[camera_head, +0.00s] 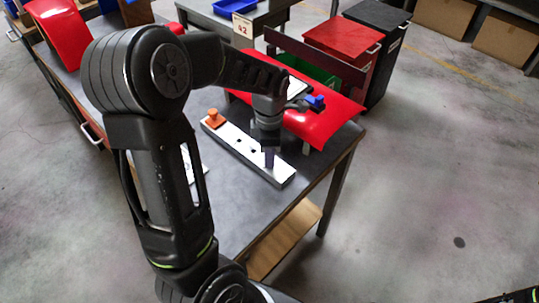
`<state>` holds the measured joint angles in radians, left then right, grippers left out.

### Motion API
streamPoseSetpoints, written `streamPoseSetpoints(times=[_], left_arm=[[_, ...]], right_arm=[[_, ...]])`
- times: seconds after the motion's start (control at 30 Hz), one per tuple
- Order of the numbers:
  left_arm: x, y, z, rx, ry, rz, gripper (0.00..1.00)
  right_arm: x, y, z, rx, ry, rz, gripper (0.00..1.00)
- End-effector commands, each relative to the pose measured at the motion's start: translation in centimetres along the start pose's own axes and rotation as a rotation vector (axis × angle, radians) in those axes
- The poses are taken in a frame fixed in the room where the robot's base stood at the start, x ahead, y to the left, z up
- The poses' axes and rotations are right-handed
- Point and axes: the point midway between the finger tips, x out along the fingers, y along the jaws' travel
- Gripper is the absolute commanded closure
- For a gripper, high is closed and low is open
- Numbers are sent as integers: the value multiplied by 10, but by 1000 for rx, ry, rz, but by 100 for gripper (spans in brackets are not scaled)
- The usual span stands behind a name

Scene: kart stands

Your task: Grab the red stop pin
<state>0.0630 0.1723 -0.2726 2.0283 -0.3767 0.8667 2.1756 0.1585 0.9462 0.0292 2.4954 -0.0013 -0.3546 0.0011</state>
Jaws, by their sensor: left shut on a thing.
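A long pale board (235,144) lies on the grey table, with a row of small dark holes. An orange-red pin with a wide square base (213,118) stands at its far left end. My left gripper (269,158) points down at the near right end of the board, well apart from that pin. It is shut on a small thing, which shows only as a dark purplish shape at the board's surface. The fingers mostly hide it, and I cannot tell whether it is in a hole. My right gripper is not in view.
A red curved panel (318,122) lies behind the board, with a blue clamp-like part (315,102). Another red panel (58,32) is at the upper left. A red-topped cabinet (343,38) stands behind. The floor to the right is mostly clear.

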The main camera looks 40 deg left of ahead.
Motion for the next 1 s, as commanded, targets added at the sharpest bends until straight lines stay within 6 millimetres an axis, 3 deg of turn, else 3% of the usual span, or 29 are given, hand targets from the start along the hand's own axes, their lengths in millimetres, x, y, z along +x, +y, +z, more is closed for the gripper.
streamPoseSetpoints(times=[0.37, 0.8, 1.0], left_arm=[[-7, 1, 1, 0, -1, 3, 100], [-83, 1, 0, -1, -2, 3, 100], [-100, 0, 0, 0, -1, 1, 100]], right_arm=[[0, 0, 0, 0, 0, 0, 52], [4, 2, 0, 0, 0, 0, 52], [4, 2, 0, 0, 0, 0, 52]])
